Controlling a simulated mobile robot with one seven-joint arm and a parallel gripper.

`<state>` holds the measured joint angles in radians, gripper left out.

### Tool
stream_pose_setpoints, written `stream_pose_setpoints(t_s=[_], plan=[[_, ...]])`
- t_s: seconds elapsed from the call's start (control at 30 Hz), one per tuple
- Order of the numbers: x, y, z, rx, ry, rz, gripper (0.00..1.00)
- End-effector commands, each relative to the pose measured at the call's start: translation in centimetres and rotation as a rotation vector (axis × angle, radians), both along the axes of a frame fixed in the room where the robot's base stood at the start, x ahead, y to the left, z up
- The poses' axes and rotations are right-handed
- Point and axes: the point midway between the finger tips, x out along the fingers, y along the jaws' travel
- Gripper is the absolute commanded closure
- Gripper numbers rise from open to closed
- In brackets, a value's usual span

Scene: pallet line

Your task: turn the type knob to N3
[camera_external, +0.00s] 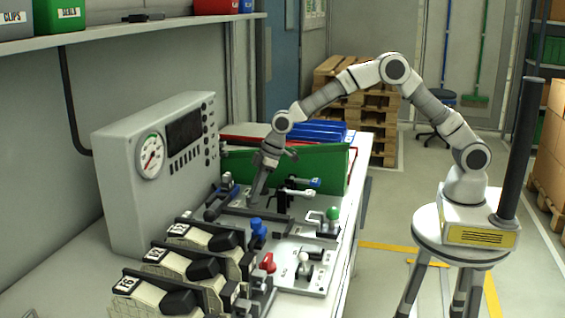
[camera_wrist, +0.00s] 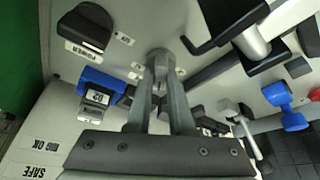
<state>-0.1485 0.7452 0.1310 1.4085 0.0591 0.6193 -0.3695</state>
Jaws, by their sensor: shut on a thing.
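My gripper (camera_wrist: 160,75) points down at the grey panel (camera_wrist: 135,22) in the wrist view. Its two fingers are close together on a small grey round knob (camera_wrist: 160,55), which seems to be the type knob. Small pale labels sit around the knob, too small to read, so I cannot tell its setting. In the external view my gripper (camera_external: 257,194) is low over the far part of the bench panel, and the knob is hidden there.
In the wrist view a black knob (camera_wrist: 84,27) marked POWER is at upper left, a blue part (camera_wrist: 103,84) below it, and a black handle (camera_wrist: 225,22) at upper right. In the external view a green panel (camera_external: 330,168) stands behind the gripper and a gauge box (camera_external: 125,215) to its left.

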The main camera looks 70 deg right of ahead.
Motion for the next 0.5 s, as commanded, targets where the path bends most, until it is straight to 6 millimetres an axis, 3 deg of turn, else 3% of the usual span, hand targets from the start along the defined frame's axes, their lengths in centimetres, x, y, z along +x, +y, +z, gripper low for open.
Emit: stream_pose_setpoints(t_s=[0.5], plan=[[-0.02, 0.55, 0.25, 0.0, -0.005, -0.484, 1.0]])
